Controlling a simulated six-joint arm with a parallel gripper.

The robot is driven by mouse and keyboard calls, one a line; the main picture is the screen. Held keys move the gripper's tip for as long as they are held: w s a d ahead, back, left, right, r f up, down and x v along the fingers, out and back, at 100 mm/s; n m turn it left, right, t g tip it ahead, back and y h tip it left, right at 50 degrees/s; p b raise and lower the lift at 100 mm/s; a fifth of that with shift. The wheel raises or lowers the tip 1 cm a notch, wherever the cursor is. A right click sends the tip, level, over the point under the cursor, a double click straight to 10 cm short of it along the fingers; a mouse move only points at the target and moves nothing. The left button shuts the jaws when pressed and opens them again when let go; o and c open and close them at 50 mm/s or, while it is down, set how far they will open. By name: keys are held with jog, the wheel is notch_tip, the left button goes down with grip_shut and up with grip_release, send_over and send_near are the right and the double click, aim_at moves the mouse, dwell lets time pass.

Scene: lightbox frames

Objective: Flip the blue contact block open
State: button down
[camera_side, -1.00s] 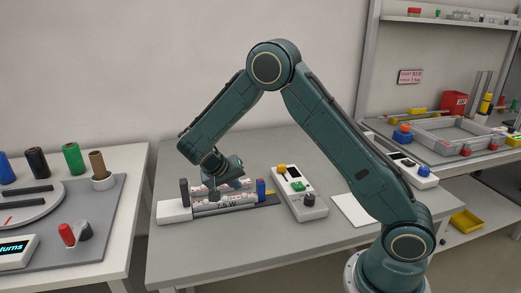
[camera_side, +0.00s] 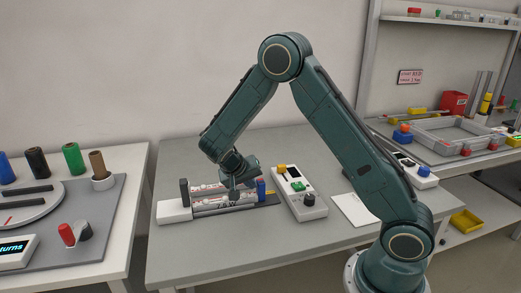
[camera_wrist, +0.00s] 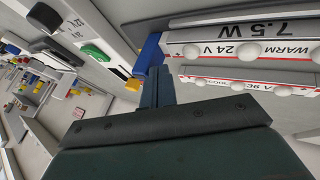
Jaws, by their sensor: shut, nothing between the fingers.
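The blue contact block (camera_side: 261,187) stands upright at the right end of the lamp holder (camera_side: 174,211). In the wrist view the blue block (camera_wrist: 147,54) shows just beyond my fingertips, partly covered by them. My gripper (camera_side: 236,192) is shut and empty, pointing down over the right part of the holder, just left of the blue block. In the wrist view the shut fingers (camera_wrist: 159,74) reach the blue block's side; I cannot tell whether they touch it. Two white printed light bars (camera_wrist: 245,48) lie side by side in the holder. A dark block (camera_side: 184,191) stands upright at its left end.
A white control box (camera_side: 300,193) with a yellow switch, green button and black knob stands close to the right of the holder. A white sheet (camera_side: 354,210) lies further right. The table front (camera_side: 215,254) is clear. A side table (camera_side: 110,215) stands left.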

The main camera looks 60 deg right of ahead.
aim_at(262, 182)
jog(key=shift+s+d, duration=1.2)
jog(key=shift+w+a, duration=0.1)
jog(key=shift+w+a, duration=0.15)
jog(key=w+a, duration=0.1)
jog(key=w+a+r, duration=0.1)
jog(key=a, duration=0.1)
jog(key=shift+w+a, duration=0.1)
jog(key=shift+w, duration=0.3)
jog(key=v, duration=0.9)
jog(key=shift+s, duration=0.1)
